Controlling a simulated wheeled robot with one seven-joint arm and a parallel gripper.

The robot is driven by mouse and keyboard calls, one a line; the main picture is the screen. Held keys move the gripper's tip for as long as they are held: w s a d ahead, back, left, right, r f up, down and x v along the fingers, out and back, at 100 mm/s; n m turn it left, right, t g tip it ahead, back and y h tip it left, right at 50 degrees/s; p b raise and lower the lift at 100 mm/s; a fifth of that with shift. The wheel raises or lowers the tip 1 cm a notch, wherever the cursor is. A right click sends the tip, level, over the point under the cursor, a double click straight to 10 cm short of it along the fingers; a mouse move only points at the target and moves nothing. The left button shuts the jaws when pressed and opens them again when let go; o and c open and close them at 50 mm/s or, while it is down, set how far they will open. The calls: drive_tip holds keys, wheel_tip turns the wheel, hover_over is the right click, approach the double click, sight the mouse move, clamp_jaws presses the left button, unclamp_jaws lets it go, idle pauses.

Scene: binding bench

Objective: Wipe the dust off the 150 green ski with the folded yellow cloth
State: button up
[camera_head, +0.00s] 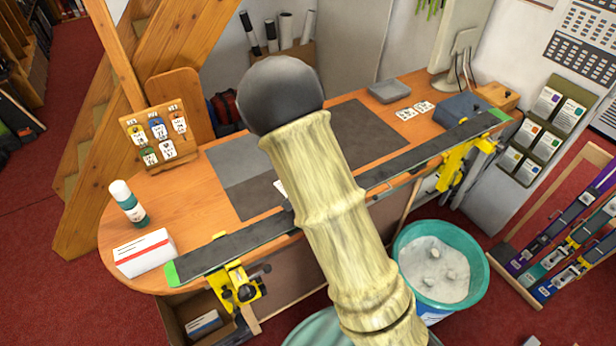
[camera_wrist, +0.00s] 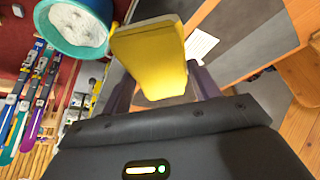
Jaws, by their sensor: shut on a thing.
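The 150 green ski (camera_head: 235,248) lies along the front edge of the bench, long and dark grey with bright green ends. Yellow clamps hold it near its left end (camera_head: 237,285) and right end (camera_head: 465,165). My arm hides its middle part. Its surface looks dull; I cannot tell dust from its own colour at this size. In the wrist view the folded yellow cloth (camera_wrist: 150,58) sits between the two dark fingers of my gripper (camera_wrist: 162,88), which is shut on it. My gripper and the cloth are hidden in the head view. I cannot tell whether the cloth touches the ski.
A white-and-green bottle (camera_head: 128,203) and a white box (camera_head: 145,253) stand near the ski's left end. A tag board (camera_head: 160,137) is behind them. A blue box (camera_head: 461,110) stands near the right end. A teal bucket (camera_head: 483,279) and a ski rack (camera_head: 520,250) are at right.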

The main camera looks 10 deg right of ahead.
drive_tip(key=shift+v, duration=1.05)
drive_tip(key=shift+d+r+p, duration=0.2)
drive_tip(key=shift+r+p, duration=0.1)
drive_tip(key=shift+r, duration=0.15)
drive_tip(key=shift+w, duration=0.1)
